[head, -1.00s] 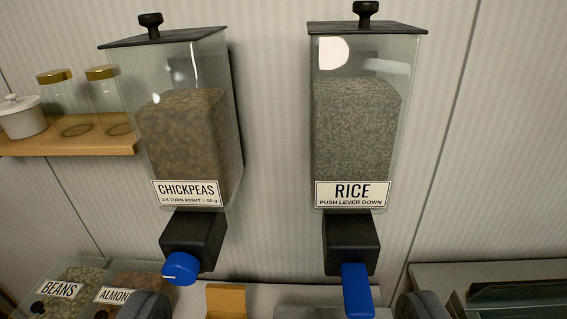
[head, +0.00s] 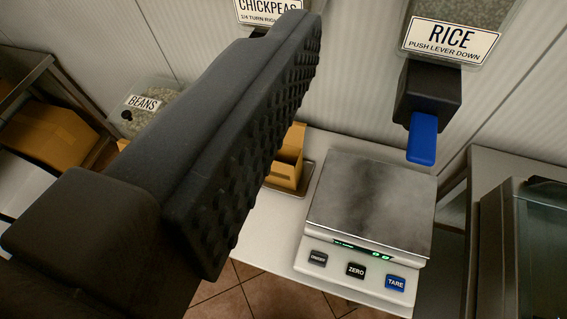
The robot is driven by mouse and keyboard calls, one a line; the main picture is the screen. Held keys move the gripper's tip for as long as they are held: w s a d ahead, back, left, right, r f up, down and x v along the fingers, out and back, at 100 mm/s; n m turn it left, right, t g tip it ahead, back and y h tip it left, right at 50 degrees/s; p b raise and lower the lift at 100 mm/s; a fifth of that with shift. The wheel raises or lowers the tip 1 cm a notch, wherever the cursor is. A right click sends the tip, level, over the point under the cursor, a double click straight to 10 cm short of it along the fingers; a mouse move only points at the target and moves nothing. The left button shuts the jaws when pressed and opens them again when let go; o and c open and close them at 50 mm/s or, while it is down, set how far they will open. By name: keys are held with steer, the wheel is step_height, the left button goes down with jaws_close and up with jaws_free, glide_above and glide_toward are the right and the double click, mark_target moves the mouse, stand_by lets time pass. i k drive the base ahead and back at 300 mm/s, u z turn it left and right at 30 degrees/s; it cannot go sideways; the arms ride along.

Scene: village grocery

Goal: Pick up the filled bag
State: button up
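A tan paper bag (head: 287,165) stands on a tray below the chickpeas dispenser, left of the scale. Its left part is hidden behind my gripper, and I cannot see what is inside it. One dark finger of my gripper (head: 255,130) fills the left and middle of the head view, its studded pad facing right with nothing against it. The other finger is out of the frame. The gripper is open and holds nothing; the bag shows beyond the visible finger.
A scale (head: 372,205) with a bare steel plate stands right of the bag on a white counter (head: 268,225). The rice dispenser's blue lever (head: 422,138) hangs above its back right. A cardboard box (head: 50,135) sits on shelving at far left. A dark appliance (head: 530,230) stands at right.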

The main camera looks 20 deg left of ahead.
mark_target(286, 171)
steer(key=z, duration=1.3)
steer(key=k, duration=1.15)
steer(key=u, duration=1.25)
steer(key=i, duration=1)
